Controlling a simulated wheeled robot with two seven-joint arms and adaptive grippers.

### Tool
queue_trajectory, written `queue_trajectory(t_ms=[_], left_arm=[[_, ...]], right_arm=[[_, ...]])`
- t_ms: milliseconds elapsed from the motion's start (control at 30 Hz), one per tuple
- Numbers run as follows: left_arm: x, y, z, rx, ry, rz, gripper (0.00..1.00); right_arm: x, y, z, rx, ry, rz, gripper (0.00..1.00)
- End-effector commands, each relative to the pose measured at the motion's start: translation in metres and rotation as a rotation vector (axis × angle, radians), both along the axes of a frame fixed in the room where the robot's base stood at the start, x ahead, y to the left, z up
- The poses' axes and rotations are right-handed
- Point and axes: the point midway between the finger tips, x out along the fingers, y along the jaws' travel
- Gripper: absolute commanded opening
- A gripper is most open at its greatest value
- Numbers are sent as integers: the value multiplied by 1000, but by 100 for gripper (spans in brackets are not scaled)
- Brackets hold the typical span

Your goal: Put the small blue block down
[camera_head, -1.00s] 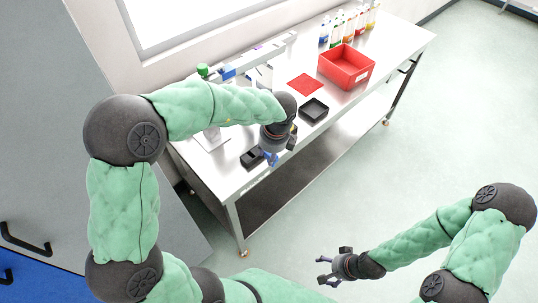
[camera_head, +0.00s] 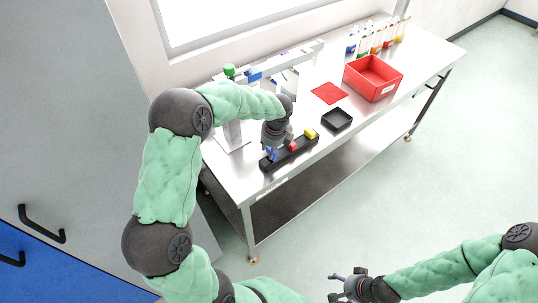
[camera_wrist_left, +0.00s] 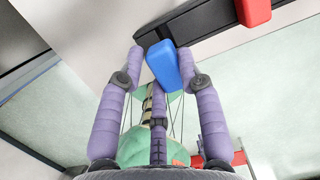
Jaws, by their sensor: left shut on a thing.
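The small blue block (camera_wrist_left: 164,66) is between the purple fingers of my left gripper (camera_wrist_left: 162,68) in the left wrist view. In the head view my left gripper (camera_head: 270,154) points down over the left part of a long black rack (camera_head: 302,150). The block lies beside or over the rack (camera_wrist_left: 205,20) in the wrist view; whether it touches the rack cannot be told. A red block (camera_head: 292,146) and a yellow block (camera_head: 310,133) sit in the rack to the right. My right gripper (camera_head: 335,287) looks open and empty, away from the table.
A square black tray (camera_head: 337,119), a red mat (camera_head: 329,93) and a red crate (camera_head: 372,78) stand farther right on the metal table. Several coloured bottles (camera_head: 376,40) stand at the back. A white stand with a green knob (camera_head: 229,71) is behind my left arm.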

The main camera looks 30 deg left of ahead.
Motion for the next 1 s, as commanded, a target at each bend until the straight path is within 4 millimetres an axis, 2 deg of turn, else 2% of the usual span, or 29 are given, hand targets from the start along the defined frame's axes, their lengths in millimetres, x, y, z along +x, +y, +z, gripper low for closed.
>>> queue_trajectory(t_ms=[233, 433, 867, 900, 933, 1000], left_arm=[[5, 10, -14, 0, 0, 1, 4], [5, 10, -41, -1, 0, 0, 4], [5, 10, -46, 0, 0, -1, 4], [6, 10, -46, 0, -1, -1, 47], [6, 10, -46, 0, -1, 0, 56], [6, 10, -46, 0, -1, 0, 60]], right_arm=[[0, 0, -3, 0, 0, 0, 80], [0, 0, -13, 0, 0, 0, 80], [0, 0, -11, 0, 0, 0, 80], [0, 0, -11, 0, 0, 0, 80], [0, 0, -11, 0, 0, 0, 80], [0, 0, -11, 0, 0, 0, 80]])
